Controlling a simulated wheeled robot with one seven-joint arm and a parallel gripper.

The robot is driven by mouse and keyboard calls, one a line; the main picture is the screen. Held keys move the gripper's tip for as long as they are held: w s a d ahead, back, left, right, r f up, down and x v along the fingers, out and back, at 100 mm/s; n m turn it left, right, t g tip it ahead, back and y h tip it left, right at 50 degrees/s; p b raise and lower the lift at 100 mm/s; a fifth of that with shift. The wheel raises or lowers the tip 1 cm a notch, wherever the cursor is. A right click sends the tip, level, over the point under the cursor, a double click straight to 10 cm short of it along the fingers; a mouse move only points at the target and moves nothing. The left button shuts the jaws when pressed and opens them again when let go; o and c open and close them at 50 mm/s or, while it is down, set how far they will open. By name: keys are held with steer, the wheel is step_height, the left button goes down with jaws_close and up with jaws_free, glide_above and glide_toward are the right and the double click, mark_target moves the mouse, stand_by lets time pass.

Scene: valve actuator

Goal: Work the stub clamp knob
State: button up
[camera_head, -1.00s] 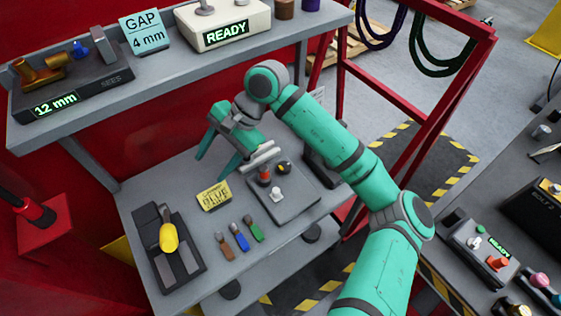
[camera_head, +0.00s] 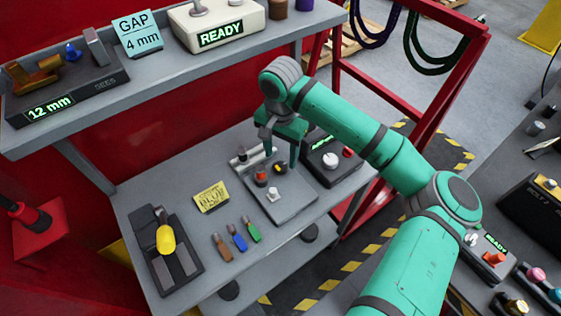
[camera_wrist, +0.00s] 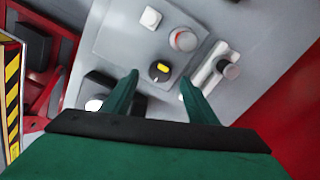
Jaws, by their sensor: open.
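A grey plate (camera_head: 292,203) on the lower bench carries a black knob with a yellow mark (camera_head: 281,168), a red-topped round part (camera_head: 261,174) and a small white square part (camera_head: 272,194). Which of these is the stub clamp knob is not labelled. My gripper (camera_head: 281,158) is open and points down over the back of the plate. In the wrist view the black knob (camera_wrist: 160,71) shows between and just beyond my two fingertips (camera_wrist: 158,82); contact cannot be told. The red-ringed part (camera_wrist: 183,40) and white square (camera_wrist: 150,18) lie farther off.
A pale bar with a grey cylinder (camera_wrist: 216,68) stands close beside one finger. A dark box with a white knob (camera_head: 331,160) is right of the plate. A yellow label (camera_head: 211,197) and several coloured-handled tools (camera_head: 238,241) lie left. The upper shelf (camera_head: 160,95) overhangs behind.

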mark_target(281, 166)
steer(key=shift+f, duration=2.05)
steer(key=c, duration=1.1)
steer(key=shift+o, duration=0.2)
